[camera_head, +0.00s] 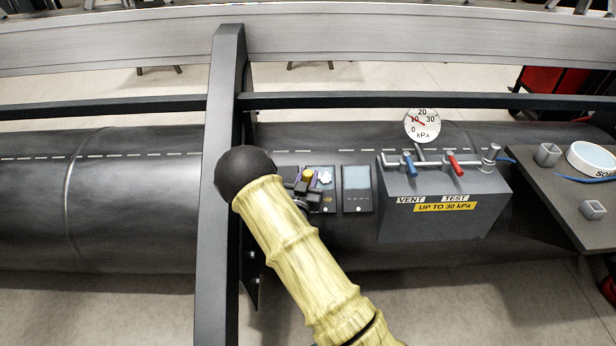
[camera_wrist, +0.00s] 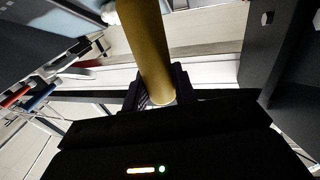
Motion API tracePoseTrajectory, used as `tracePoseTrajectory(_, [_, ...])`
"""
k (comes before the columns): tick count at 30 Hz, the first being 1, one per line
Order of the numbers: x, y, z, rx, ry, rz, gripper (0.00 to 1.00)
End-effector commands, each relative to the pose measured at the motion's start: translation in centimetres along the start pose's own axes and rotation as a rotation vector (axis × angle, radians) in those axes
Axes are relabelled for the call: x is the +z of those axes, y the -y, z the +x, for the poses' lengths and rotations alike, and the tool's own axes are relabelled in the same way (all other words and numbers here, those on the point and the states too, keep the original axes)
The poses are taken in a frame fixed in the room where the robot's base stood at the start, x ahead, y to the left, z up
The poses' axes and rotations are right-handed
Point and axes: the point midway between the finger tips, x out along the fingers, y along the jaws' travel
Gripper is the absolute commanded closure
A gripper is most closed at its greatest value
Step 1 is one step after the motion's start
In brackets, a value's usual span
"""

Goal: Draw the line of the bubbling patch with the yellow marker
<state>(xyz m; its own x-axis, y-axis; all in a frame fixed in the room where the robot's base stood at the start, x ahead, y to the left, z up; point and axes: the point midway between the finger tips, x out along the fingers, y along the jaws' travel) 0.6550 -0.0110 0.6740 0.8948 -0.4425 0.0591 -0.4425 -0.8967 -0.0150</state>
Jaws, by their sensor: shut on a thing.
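My gripper (camera_head: 301,187) is in front of the long dark float tube (camera_head: 130,195), shut on the yellow marker (camera_wrist: 148,45). In the head view only a small yellow end of the marker (camera_head: 308,174) shows. Two dark rectangular patches sit side by side on the tube. The left patch (camera_head: 327,203) is partly hidden behind my gripper, with a small whitish lump (camera_head: 325,177) at its upper part; I cannot tell if it is foam. The right patch (camera_head: 357,189) is in full view, with a pale blue upper area. I cannot tell whether the marker touches the tube.
A dark upright post (camera_head: 222,170) stands left of my gripper. A grey test box (camera_head: 440,205) with blue and red levers and a gauge (camera_head: 422,125) is right of the patches. A side shelf (camera_head: 560,205) holds a white soap dish (camera_head: 592,158). A dashed white line runs along the tube.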

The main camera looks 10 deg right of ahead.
Motion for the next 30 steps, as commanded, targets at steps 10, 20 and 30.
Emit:
tracePoseTrajectory(10, [-2.7,-0.4,-1.6,-0.001,0.0,0.0,0.95])
tracePoseTrajectory(20, [-4.3,-0.7,-2.8,0.0,-0.001,0.001,0.95])
tracePoseTrajectory(30, [-4.5,-0.7,-2.9,-0.001,-0.001,0.001,0.95])
